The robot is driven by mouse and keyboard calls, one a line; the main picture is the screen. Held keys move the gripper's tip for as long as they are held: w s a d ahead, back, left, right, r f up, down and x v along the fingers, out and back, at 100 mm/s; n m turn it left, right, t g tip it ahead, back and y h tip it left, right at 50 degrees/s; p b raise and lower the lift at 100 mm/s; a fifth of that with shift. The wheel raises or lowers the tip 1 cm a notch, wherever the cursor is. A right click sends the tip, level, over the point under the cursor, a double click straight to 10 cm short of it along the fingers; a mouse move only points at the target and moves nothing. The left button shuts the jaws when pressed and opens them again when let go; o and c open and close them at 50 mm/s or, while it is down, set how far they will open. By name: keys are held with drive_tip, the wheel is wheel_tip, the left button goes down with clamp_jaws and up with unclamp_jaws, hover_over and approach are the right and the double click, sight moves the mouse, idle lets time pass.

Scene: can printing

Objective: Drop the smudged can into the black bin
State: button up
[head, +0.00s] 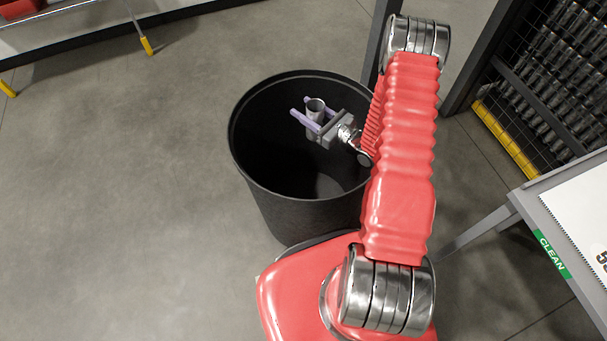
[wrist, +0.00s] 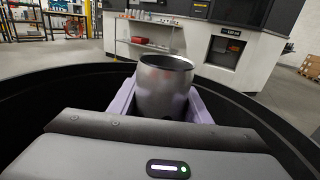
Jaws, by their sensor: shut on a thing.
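A small silver can (head: 316,106) is held upright between the two purple fingers of my gripper (head: 309,113). In the wrist view the can (wrist: 165,88) is open-topped metal, with a dark patch low on its side, and the gripper (wrist: 165,105) closes on it from both sides. The large round black bin (head: 250,170) stands on the floor in front of me. The can and gripper are over the bin's opening, and in the wrist view the bin's rim (wrist: 262,106) curves around them. The bin's inside is dark and I see nothing in it.
A table with a green CLEAN label (head: 552,254) stands at the lower right. A dark rack of cans (head: 560,85) with a yellow base edge is at the upper right. A table leg with a yellow foot (head: 146,46) is at the upper left. The floor on the left is clear.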

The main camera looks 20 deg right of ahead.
drive_tip(key=o, duration=1.1)
drive_tip(key=shift+r, duration=0.15)
drive_tip(key=shift+r, duration=4.8)
drive_tip(key=shift+f, duration=0.15)
